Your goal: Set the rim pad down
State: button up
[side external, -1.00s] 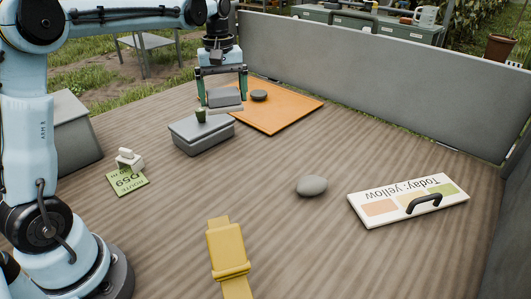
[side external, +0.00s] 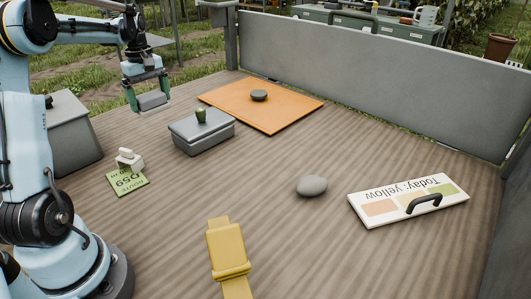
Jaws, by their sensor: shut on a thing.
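My gripper (side external: 150,99) is at the upper left, near the far left edge of the wooden deck. It is shut on a grey block, which looks like the rim pad (side external: 153,101); its fingers are on either side of it. The pad appears to hang above the deck, but its exact height cannot be told. The orange mat (side external: 285,112) lies to the right of my gripper, with a small dark grey round piece (side external: 259,95) on it.
A grey lidded box (side external: 203,137) with a small green object (side external: 201,116) on top stands in front. A white stamp-like block (side external: 130,160), green card (side external: 128,181), grey stone (side external: 312,186), yellow strap (side external: 228,252) and "Today: yellow" board (side external: 375,208) lie around. Low grey walls (side external: 360,80) bound the deck.

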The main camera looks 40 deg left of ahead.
jog(key=shift+a+f, duration=0.15)
jog(key=shift+f, duration=0.5)
jog(key=s+a+f, duration=0.1)
jog(key=a+f, duration=0.1)
jog(key=a, duration=0.1)
jog(key=s+a+f, duration=0.2)
jog(key=a, duration=0.1)
jog(key=s+a+f, duration=0.2)
jog(key=a+f, duration=0.1)
jog(key=a, duration=0.1)
jog(key=shift+a, duration=0.1)
jog(key=shift+f, duration=1.9)
jog(key=shift+f, duration=0.1)
jog(key=o, duration=0.6)
jog(key=shift+o, duration=0.4)
